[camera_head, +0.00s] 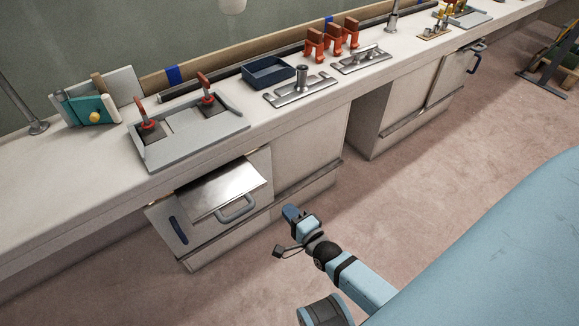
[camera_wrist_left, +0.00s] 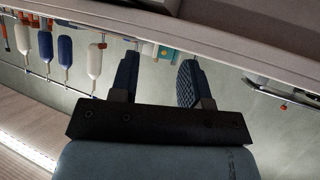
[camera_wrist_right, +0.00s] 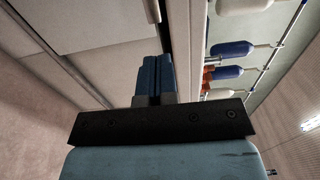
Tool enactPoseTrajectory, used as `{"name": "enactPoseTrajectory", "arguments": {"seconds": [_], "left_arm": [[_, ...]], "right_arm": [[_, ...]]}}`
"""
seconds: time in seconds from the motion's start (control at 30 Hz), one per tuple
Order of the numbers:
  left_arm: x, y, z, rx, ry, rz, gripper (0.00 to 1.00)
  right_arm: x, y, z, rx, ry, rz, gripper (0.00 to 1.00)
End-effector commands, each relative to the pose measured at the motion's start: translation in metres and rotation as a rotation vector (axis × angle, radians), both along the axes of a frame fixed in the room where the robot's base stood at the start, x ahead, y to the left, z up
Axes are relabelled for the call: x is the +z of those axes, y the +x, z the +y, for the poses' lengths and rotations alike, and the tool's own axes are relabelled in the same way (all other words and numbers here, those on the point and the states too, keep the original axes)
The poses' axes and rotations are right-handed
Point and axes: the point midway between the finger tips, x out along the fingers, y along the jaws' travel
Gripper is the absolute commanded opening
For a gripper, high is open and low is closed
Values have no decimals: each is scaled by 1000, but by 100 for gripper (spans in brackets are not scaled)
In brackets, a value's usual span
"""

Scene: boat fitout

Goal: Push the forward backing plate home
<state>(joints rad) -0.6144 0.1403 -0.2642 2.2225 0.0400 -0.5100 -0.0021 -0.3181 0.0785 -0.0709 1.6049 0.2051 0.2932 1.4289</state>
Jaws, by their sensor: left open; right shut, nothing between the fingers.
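My left gripper (camera_wrist_left: 157,78) is open and empty in the left wrist view. I cannot tell for sure which thing is the forward backing plate. Flat metal plates with fittings, a nearer one (camera_head: 301,92) and a farther one (camera_head: 362,61), lie on the bench top.
Carpet (camera_head: 400,185) in front is clear.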

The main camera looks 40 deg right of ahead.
Motion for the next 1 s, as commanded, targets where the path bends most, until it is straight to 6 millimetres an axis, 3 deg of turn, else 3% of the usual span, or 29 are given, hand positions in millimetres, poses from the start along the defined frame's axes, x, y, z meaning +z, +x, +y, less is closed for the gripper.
{"name": "enactPoseTrajectory", "arguments": {"seconds": [0.3,0.5,1.0], "left_arm": [[-4,1,-2,-3,-15,-14,43],[-3,1,-3,-5,-25,-23,43],[-2,1,-4,-6,-28,-26,43]], "right_arm": [[-1,69,3,0,-1,-2,0],[-1,95,4,1,-2,-1,0],[0,103,4,1,-2,1,0]]}}
